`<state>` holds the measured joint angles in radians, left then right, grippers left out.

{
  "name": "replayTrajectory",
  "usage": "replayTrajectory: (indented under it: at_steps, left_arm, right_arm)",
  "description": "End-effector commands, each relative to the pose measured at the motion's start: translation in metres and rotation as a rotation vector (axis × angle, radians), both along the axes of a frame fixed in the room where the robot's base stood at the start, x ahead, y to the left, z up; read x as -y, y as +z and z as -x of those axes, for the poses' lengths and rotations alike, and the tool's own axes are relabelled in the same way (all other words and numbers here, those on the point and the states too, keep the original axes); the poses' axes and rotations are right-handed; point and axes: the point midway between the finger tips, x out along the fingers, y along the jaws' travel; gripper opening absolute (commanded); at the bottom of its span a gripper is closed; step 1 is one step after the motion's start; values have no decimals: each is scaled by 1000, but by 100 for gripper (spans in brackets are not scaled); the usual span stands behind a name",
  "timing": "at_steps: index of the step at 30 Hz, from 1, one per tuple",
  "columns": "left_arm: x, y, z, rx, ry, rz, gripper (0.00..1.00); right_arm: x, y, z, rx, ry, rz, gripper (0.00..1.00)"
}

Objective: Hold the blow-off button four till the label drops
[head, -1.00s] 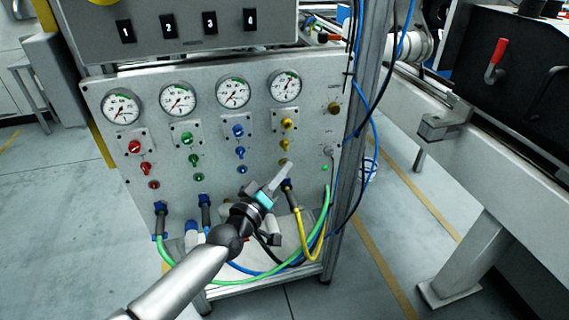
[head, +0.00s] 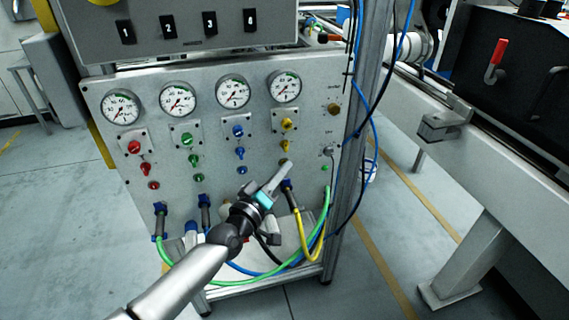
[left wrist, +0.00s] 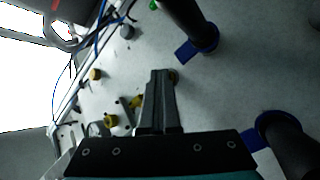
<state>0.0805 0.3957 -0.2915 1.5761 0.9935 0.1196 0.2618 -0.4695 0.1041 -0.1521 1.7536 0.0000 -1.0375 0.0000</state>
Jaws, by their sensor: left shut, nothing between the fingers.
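The yellow button of column four (head: 284,161) is the lowest control under the fourth gauge (head: 285,87) on the grey panel (head: 215,135). My left gripper (head: 287,166) is shut and empty, its fingertips just in front of or at this button. Above the button are a yellow lever (head: 285,145) and a yellow knob (head: 286,124). No label shows. My right gripper is out of view.
Red (head: 153,185), green (head: 199,177) and blue (head: 242,169) buttons sit in the columns to the left. Hoses run below the panel, including a yellow one (head: 302,235) close to my gripper. A metal frame post (head: 346,195) stands to the right.

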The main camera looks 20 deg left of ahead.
Motion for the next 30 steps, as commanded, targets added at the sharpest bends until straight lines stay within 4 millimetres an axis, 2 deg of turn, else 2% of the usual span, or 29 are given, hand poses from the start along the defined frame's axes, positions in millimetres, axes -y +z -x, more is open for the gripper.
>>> replayTrajectory:
  at_steps: [21, 30]
  left_arm:
    - [-1, 1, 0, 2, 2, 0, 0]
    - [7, 2, 11, 1, 1, 0, 0]
  right_arm:
    - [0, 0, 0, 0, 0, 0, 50]
    - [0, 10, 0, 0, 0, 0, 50]
